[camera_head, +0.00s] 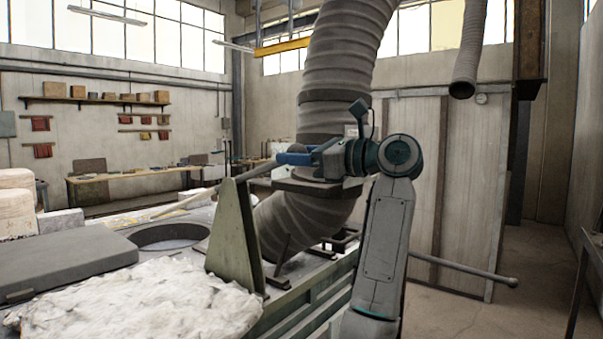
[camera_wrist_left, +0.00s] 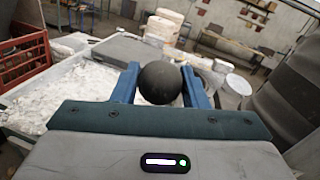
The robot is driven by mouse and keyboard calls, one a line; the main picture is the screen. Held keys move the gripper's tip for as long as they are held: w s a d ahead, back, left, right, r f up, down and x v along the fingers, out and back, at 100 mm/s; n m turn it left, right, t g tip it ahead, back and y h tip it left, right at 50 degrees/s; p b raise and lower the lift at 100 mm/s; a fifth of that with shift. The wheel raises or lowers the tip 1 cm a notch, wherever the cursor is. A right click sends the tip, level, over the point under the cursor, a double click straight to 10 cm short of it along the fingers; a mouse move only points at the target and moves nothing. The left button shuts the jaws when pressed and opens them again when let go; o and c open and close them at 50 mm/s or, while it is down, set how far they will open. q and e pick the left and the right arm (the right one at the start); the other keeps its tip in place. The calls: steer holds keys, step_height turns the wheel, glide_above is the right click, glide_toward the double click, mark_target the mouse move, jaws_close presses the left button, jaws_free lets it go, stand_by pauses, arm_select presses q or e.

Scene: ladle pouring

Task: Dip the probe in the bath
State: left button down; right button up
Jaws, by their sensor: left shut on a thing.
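The probe is a long thin rod (camera_head: 188,202) in the head view. It slants down to the left across the top of a green upright plate (camera_head: 234,232), with its far end near the round dark bath opening (camera_head: 168,237). My left gripper (camera_head: 292,158) has blue fingers and is shut at the rod's upper right end. In the left wrist view a dark ball (camera_wrist_left: 160,82) sits between the blue fingers of my left gripper (camera_wrist_left: 163,88); the ball hides what lies behind it. My right gripper is not in view.
A grey slab lid (camera_head: 70,262) lies left of the opening. A pale crusty heap (camera_head: 140,305) lies in front. A large ribbed duct (camera_head: 340,70) rises close behind my gripper. A ball-ended bar (camera_head: 465,268) sticks out right. A red crate (camera_wrist_left: 25,72) stands left in the wrist view.

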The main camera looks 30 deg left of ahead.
arm_select(q)
steer(key=a+r, duration=0.1)
steer(key=r, duration=0.1)
steer(key=r+p, duration=0.1)
steer(key=r, duration=0.1)
steer(key=a+r, duration=0.1)
steer(key=shift+w+a+r, duration=0.3)
steer(key=shift+a+r, duration=0.05)
steer(key=shift+r, duration=0.05)
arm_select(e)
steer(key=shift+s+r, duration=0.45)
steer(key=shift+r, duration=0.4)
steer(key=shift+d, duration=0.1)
arm_select(q)
steer(key=c, duration=0.9)
jaws_free()
steer(key=shift+f, duration=0.1)
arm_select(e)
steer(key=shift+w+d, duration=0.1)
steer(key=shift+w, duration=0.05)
